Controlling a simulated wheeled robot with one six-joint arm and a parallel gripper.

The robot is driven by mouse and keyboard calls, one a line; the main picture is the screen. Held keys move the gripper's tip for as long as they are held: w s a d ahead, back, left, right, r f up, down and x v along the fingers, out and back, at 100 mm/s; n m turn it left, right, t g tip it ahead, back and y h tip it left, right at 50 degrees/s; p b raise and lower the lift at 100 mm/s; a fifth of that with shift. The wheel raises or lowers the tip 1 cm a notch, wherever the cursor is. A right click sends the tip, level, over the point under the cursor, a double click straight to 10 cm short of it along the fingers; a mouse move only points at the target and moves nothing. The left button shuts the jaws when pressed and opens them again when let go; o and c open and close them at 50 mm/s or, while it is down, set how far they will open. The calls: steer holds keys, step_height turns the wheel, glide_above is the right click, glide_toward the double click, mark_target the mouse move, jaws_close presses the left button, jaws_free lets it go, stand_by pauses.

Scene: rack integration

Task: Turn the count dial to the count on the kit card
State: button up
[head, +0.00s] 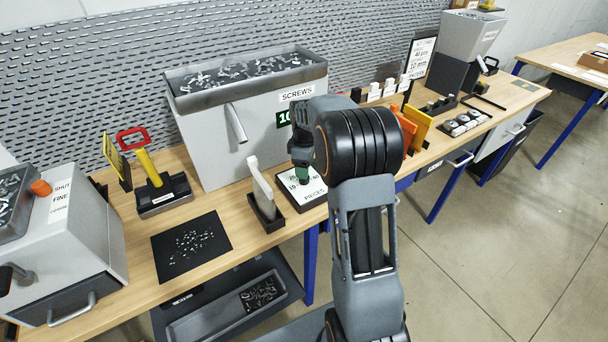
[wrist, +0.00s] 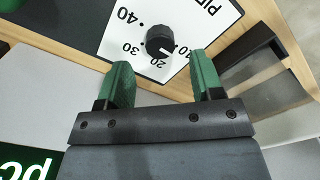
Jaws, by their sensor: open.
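The count dial is a black round knob (wrist: 160,40) on a white panel (wrist: 205,18) marked 10, 20, 30, 40 and PIECES. A small white mark on the knob seems to point between 20 and 10. In the head view the panel (head: 312,196) lies on the bench, its dial mostly hidden by my gripper (head: 302,176). In the wrist view my gripper (wrist: 160,62) is open, its two green fingers apart and just short of the knob, holding nothing. A white card on a stand (head: 419,58), probably the kit card, stands at the back right; its text is too small to read surely.
A grey screw hopper (head: 243,140) with a chute and green display stands behind the panel. A white upright piece in a black holder (head: 262,195) is close left of it. Orange and yellow plates (head: 418,128) stand right of my arm. A black mat (head: 190,246) holds loose screws.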

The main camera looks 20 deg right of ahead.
steer(key=shift+f, duration=2.15)
steer(key=c, duration=0.9)
